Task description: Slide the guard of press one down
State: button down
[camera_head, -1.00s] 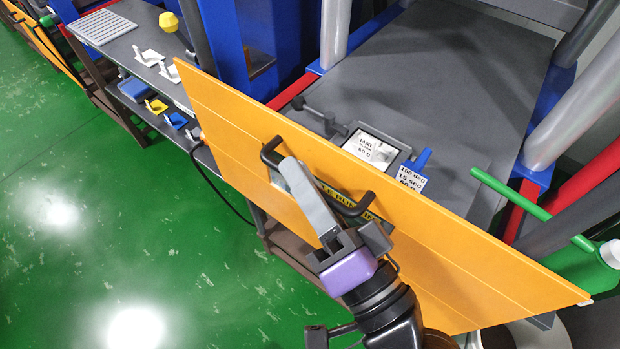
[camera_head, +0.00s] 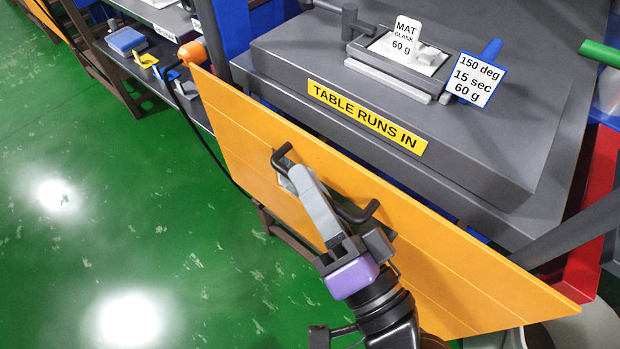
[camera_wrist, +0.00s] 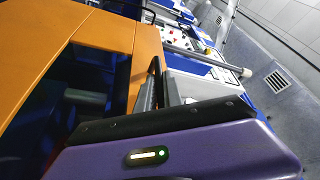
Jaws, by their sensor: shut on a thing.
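The guard of press one (camera_head: 245,133) is a wide orange panel, tilted across the picture in the head view. A black bar handle (camera_head: 345,209) is fixed to its face. My gripper (camera_head: 292,178) is shut on this handle, near its upper left end; the grip itself is partly hidden by the fingers. The top edge of the guard lies below the grey press table (camera_head: 300,115), which carries a yellow "TABLE RUNS IN" label (camera_head: 367,117). In the wrist view, orange panels (camera_wrist: 105,32) fill the upper left, and the gripper fingers (camera_wrist: 158,85) show in the middle.
On the press table sit a framed mould with a white "MAT BLANK 60 g" tag (camera_head: 405,38) and a blue-handled card (camera_head: 473,80). A side shelf (camera_head: 180,100) with small coloured items is at upper left. The green floor (camera_head: 90,220) at left is clear.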

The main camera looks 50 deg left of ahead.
jog(key=shift+f+b, duration=0.65)
jog(key=shift+f, duration=0.65)
jog(key=shift+f, duration=0.15)
jog(key=c, duration=1.8)
grip_release()
jog(key=shift+o, duration=0.2)
jog(key=shift+r, duration=0.2)
jog(key=v, duration=0.7)
jog(key=shift+d, duration=0.4)
jog(key=shift+f, duration=0.15)
